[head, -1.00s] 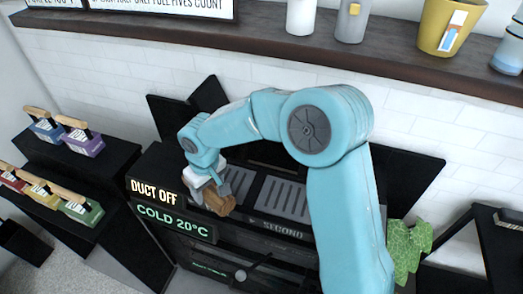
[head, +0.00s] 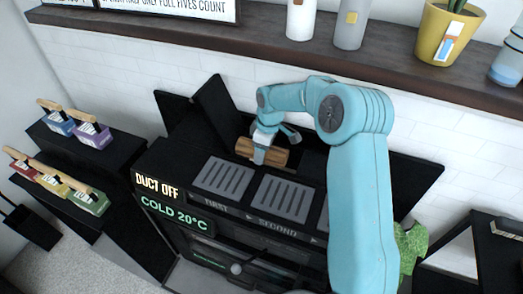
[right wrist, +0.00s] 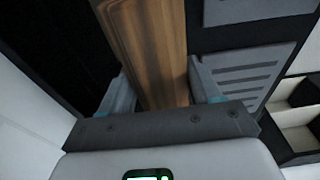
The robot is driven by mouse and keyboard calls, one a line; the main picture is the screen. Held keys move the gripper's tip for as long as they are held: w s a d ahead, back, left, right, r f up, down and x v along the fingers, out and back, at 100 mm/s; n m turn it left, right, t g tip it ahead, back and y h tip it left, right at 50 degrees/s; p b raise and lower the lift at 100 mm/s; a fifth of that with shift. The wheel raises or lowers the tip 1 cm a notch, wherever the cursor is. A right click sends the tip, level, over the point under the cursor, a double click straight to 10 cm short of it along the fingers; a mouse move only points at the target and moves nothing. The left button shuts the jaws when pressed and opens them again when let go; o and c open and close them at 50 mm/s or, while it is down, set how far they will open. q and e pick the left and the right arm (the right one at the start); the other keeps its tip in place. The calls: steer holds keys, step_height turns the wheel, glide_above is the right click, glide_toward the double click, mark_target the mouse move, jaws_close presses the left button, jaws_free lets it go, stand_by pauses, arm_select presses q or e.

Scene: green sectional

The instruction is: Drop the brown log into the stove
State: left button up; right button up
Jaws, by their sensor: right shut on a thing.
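The brown log (head: 270,155) is in my right gripper (head: 264,150), above the back part of the black stove (head: 318,196). In the right wrist view the log (right wrist: 148,50) stands between the two fingers of my right gripper (right wrist: 165,88), which is shut on it. An open black lid or flap (head: 220,108) rises at the back left of the stove. Signs on its front read DUCT OFF and COLD 20°C. My left gripper is not in view.
Several coloured blocks with wooden handles (head: 92,133) sit on black steps at the left. A brown shelf (head: 400,62) with cups and a yellow pot (head: 446,30) runs along the white tiled wall. A green textured thing (head: 411,243) is right of my arm.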

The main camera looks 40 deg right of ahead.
steer(key=w+d+f+b, duration=0.1)
steer(key=w+d+f, duration=0.2)
steer(key=d+f, duration=0.2)
steer(key=shift+d+f+b, duration=0.3)
steer(key=shift+f+b, duration=0.1)
steer(key=shift+f, duration=0.25)
steer(key=o, duration=1.3)
steer(key=shift+o, duration=0.2)
step_height(320, 180, up, 8)
steer(key=shift+s+d+f+b, duration=0.15)
steer(key=shift+s+f+b, duration=0.15)
steer(key=shift+s, duration=0.15)
